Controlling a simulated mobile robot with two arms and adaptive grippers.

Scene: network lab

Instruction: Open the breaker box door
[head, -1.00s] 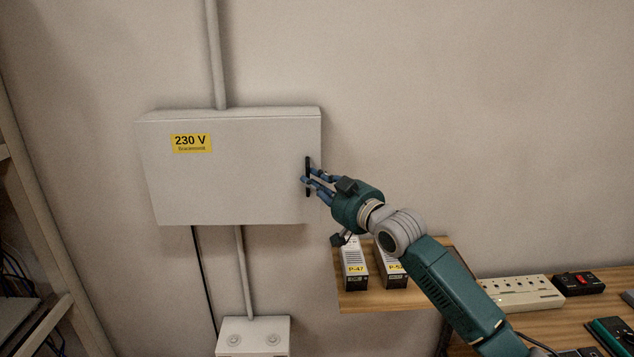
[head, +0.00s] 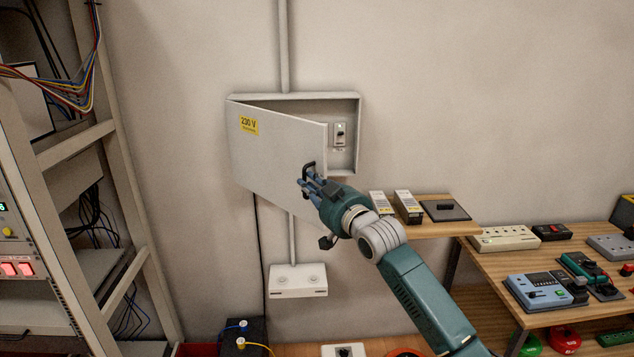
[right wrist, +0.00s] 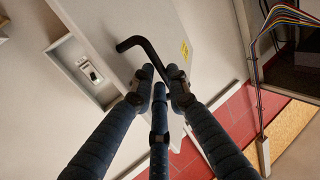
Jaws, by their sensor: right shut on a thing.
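The breaker box (head: 358,108) hangs on the wall, with a breaker switch (head: 340,134) showing inside. Its door (head: 275,150), with a yellow 230 V label, is hinged at the left and stands partly open, its right edge swung out from the box. My right gripper (head: 308,182) is shut on the black door handle (head: 308,167) near the free edge. In the right wrist view the fingers (right wrist: 158,88) close around the lower part of the bent handle (right wrist: 140,44), and the open box interior (right wrist: 83,68) shows at the left. My left gripper is not in view.
A small wooden shelf (head: 440,230) with power modules (head: 407,207) is just right of my right forearm. A workbench with several devices (head: 535,292) stands at the right. A rack (head: 130,200) with cables is at the left. The wall left of the door is bare.

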